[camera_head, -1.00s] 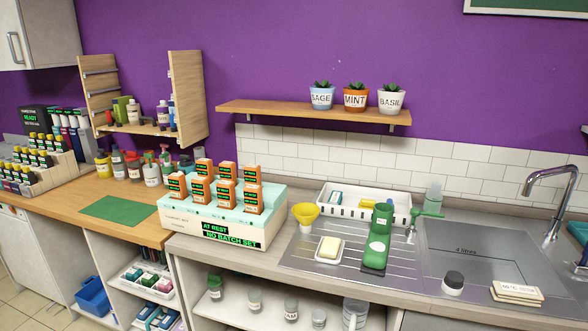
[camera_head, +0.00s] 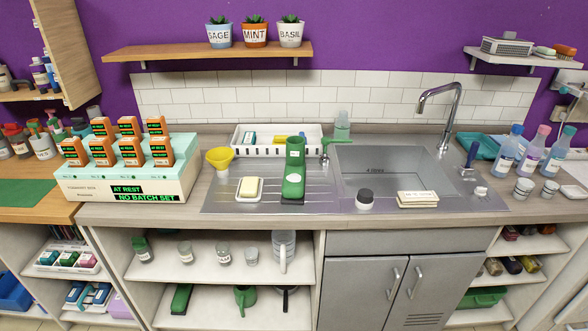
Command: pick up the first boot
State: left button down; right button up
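A green boot-shaped object (camera_head: 294,172) with pale labels stands on the ribbed metal drainboard (camera_head: 225,203), left of the sink basin. Its tall part is at the back and its lower part reaches toward the front edge. It is the only thing on the counter that looks like a boot, and I cannot tell for certain that it is one. Neither of my grippers is in view.
A white dish with a pale block (camera_head: 249,188) and a yellow funnel (camera_head: 219,158) stand left of the green object. A white tray (camera_head: 246,143) is behind it. A dark-lidded jar (camera_head: 365,198) and stacked cards (camera_head: 417,199) lie to the right. The sink basin (camera_head: 385,172) looks empty.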

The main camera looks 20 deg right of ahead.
aim_at(293, 190)
jog(key=i+j+z, duration=0.3)
jog(key=i+j, duration=0.15)
jog(key=i+j+z, duration=0.35)
jog(key=i+j, duration=0.25)
